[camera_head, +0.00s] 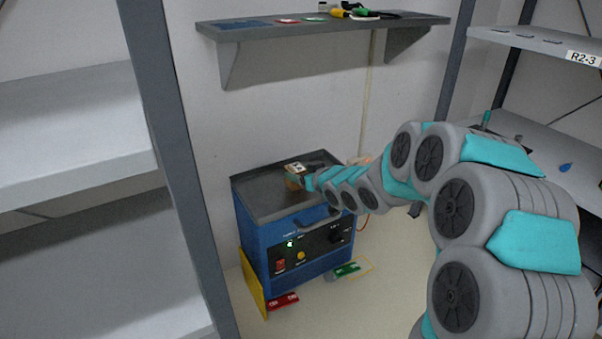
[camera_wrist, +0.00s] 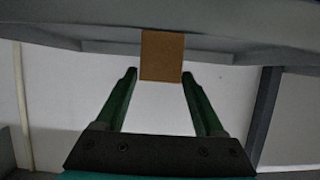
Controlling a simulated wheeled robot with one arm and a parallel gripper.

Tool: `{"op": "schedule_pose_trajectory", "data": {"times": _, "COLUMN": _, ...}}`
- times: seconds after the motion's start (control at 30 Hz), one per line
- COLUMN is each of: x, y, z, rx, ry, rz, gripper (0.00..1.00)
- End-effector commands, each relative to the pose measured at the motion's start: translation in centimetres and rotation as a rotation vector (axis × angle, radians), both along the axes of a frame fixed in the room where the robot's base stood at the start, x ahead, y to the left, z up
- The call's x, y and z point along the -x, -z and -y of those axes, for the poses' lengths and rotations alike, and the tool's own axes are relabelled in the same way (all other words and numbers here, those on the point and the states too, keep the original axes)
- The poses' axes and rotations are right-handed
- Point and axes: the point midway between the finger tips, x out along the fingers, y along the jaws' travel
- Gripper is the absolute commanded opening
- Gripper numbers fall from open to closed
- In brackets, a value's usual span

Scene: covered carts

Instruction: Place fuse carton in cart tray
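The fuse carton (camera_wrist: 162,56) is a plain brown box in the wrist view, between the two green fingertips of my gripper (camera_wrist: 160,76). The fingertips sit close against its sides, and it sticks out past them. In the head view, my gripper (camera_head: 298,171) is over the grey cart tray (camera_head: 262,196) on top of the blue cart. The small brown carton (camera_head: 292,183) shows there, partly hidden by the gripper. I cannot tell whether it touches the tray floor.
The blue cart (camera_head: 286,240) has a control panel and a front handle. A wall shelf (camera_head: 320,27) with small items hangs above. Grey shelving (camera_head: 75,125) stands on the left, and a rack (camera_head: 545,42) labelled R2-3 on the right. Red and green items lie near the cart's base.

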Motion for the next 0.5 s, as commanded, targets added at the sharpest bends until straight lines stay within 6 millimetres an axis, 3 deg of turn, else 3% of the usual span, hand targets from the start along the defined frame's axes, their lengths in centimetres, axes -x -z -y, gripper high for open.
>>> {"op": "schedule_pose_trajectory", "data": {"times": 0.17, "x": 0.01, "y": -0.01, "z": -0.01, "rx": 0.0, "ry": 0.0, "rz": 0.0, "gripper": 0.92}}
{"op": "schedule_pose_trajectory", "data": {"times": 0.5, "x": 0.13, "y": -0.43, "z": 0.11, "rx": -0.001, "ry": 0.0, "rz": 0.0, "gripper": 0.92}}
